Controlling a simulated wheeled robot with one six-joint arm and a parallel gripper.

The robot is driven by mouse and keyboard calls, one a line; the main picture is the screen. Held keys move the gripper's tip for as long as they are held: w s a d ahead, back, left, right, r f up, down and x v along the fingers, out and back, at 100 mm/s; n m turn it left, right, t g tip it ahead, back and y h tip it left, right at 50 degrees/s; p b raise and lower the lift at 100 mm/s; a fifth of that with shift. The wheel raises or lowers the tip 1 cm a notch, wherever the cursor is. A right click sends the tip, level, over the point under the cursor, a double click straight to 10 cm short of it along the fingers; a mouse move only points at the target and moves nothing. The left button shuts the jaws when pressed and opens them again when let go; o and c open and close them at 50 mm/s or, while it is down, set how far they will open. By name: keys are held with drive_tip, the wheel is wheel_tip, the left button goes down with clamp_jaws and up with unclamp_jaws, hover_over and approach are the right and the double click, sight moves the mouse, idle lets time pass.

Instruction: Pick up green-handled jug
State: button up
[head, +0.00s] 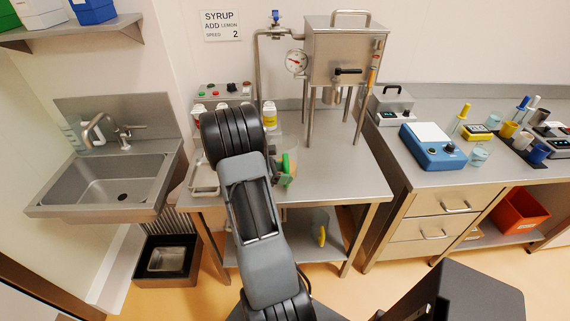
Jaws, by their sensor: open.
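The green-handled jug (286,166) stands on the steel table (345,182) just right of my arm. Its green handle shows, and part of its body is hidden behind my arm. I see nothing held.
A steel hopper (338,52) on legs stands at the back of the table. A jug with a yellow handle (321,230) is on the lower shelf. Bottles (269,115) and a control box (224,92) stand behind. A sink (115,183) is left. The table's front right is clear.

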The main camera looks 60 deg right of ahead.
drive_tip(key=shift+x, duration=1.35)
clamp_jaws()
